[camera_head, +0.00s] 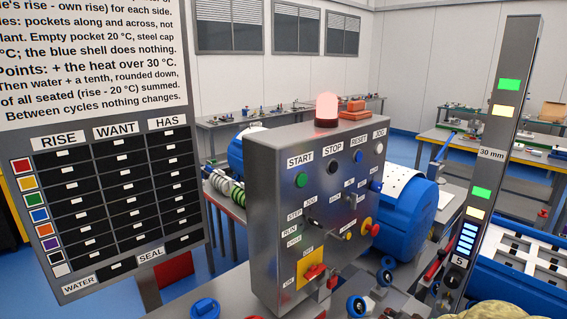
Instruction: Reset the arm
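A grey metal control box (275,215) stands in the middle of the view. Its face has a green START button (301,180), a black STOP button (334,167), a blue RESET button (358,156) and a white JOG button (379,148). A red lamp (327,108) glows on top of the box. Lower down are small selector switches, a red mushroom knob on yellow (367,225) and a red-and-yellow ON/OFF rotary switch (314,273). I cannot make out my gripper in this view.
A board (107,150) with RISE, WANT and HAS columns stands at left. A grey post with green and yellow lit bars (496,150) stands at right. Blue machinery (405,215) is behind the box. Blue-ended fittings (355,305) crowd the foreground. Benches line the back.

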